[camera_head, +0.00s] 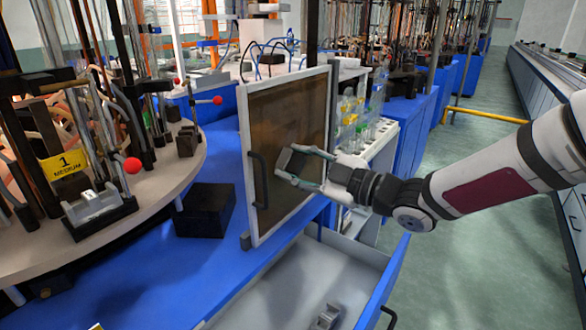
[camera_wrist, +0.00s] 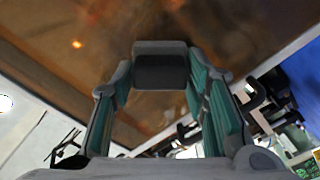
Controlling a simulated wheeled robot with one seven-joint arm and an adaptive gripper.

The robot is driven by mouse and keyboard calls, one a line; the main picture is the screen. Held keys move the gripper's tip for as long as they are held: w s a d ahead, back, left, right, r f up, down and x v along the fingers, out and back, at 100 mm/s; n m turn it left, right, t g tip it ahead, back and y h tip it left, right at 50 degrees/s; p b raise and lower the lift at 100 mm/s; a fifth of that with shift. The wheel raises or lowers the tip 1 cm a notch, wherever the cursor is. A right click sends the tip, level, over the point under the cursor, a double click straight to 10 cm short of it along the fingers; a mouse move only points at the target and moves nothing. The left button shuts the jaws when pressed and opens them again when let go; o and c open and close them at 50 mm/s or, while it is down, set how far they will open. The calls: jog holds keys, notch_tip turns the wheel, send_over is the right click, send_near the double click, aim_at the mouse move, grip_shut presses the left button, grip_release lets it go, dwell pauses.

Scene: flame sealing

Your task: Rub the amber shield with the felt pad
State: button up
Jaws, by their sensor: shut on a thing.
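The amber shield (camera_head: 270,115) is a brown see-through panel in a pale frame. It stands upright on the blue bench, with a dark handle on its left side.
An open drawer (camera_head: 300,275) lies below the shield, with a small grey item in it. A round table (camera_head: 165,190) with apparatus and a black block (camera_head: 205,210) are to the left. A white rack (camera_head: 375,145) of vials stands right of the shield. The floor at right is clear.

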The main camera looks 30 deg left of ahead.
jog(key=shift+w+d+r, duration=0.1)
jog(key=shift+w+r, duration=0.15)
jog(key=shift+w, duration=0.8)
jog(key=shift+w+r, duration=0.3)
jog(key=shift+w, duration=0.8)
jog(key=shift+w+d+r, duration=0.1)
jog(key=shift+w+r, duration=0.15)
jog(key=shift+w, duration=0.8)
jog(key=shift+s+a+b, duration=0.2)
jog(key=shift+s+b, duration=0.35)
jog(key=shift+s, duration=3.4)
jog(key=shift+a+r+p, duration=0.15)
jog(key=shift+r+p, duration=0.35)
jog(key=shift+r, duration=0.25)
jog(key=shift+w+d+f, duration=0.1)
jog(key=shift+w+d, duration=0.05)
jog(key=shift+w, duration=1.1)
jog(key=shift+w+d, duration=0.1)
jog(key=shift+w, duration=2.65)
jog(key=shift+d, duration=0.15)
jog(key=shift+s+d+p, duration=0.15)
jog(key=shift+d+p, duration=0.05)
jog(key=shift+d, duration=1.25)
jog(key=shift+s+d+p, duration=0.1)
jog(key=shift+d+p, duration=0.1)
jog(key=shift+d, duration=1.2)
